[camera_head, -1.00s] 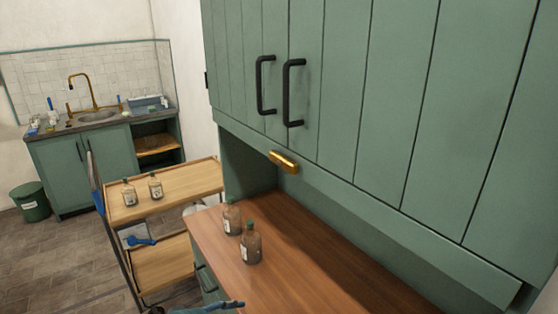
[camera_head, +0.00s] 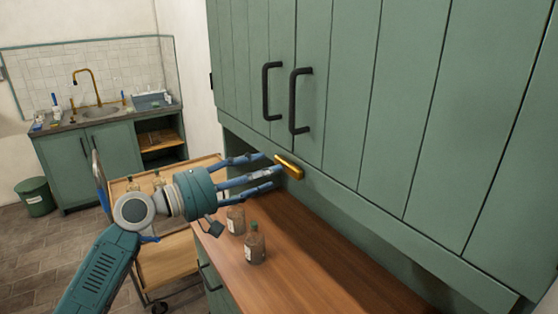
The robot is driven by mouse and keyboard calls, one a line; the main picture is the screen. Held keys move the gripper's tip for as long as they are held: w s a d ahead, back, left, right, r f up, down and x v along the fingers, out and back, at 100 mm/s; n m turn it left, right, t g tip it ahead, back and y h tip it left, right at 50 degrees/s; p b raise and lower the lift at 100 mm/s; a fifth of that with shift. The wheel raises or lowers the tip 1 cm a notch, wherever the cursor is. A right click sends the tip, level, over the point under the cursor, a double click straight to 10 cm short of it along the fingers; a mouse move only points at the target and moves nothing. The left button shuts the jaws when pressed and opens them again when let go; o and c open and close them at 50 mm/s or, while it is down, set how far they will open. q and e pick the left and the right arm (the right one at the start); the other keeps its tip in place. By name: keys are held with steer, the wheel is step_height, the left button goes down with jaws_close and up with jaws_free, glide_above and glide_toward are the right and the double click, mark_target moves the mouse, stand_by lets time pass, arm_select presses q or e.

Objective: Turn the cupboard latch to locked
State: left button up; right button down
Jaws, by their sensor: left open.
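The brass latch (camera_head: 290,167) sits on the green rail under the cupboard doors (camera_head: 345,90), below their black handles. It lies tilted, its right end lower. My left gripper (camera_head: 279,172) reaches in from the left with its blue fingers spread open. The fingertips are at the latch's left end. One finger is above and others are level with or below it. I cannot tell whether they touch it. My right gripper is not in view.
Two brown bottles (camera_head: 255,245) stand on the wooden counter (camera_head: 320,285) below my left gripper. A wooden trolley (camera_head: 170,265) stands behind my left arm. A sink unit (camera_head: 95,160) and green bin (camera_head: 36,198) are at the back left. The right counter is clear.

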mark_target(285, 166)
arm_select(q)
steer(key=p+x, duration=0.1)
steer(key=x, duration=0.3)
steer(key=shift+r, duration=0.15)
steer(key=shift+w+d, duration=0.25)
steer(key=shift+d, duration=0.1)
steer(key=shift+f, duration=0.2)
steer(key=c, duration=1.2)
